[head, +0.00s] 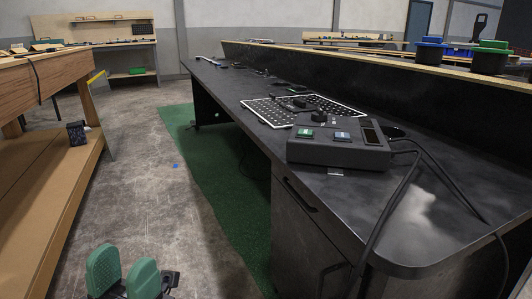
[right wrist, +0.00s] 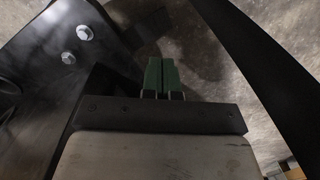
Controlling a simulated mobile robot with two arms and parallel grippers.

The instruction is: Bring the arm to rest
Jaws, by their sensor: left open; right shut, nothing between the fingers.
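My left gripper (head: 124,275) shows at the bottom left of the head view. Its two green finger pads stand apart with nothing between them, over the concrete floor and away from the desk. My right gripper (right wrist: 162,78) shows in the right wrist view, its two green fingers together and empty above the floor. The right gripper does not show in the head view. The grey console (head: 340,150), with a green and a pale blue button on top, sits on the black desk (head: 410,210). Neither gripper touches it.
A wooden workbench (head: 40,170) stands at the left. A black and white perforated panel (head: 268,112) lies on the desk behind the console. Cables run from the console over the desk's right edge. Open concrete floor (head: 130,200) and a green mat (head: 215,185) lie between bench and desk.

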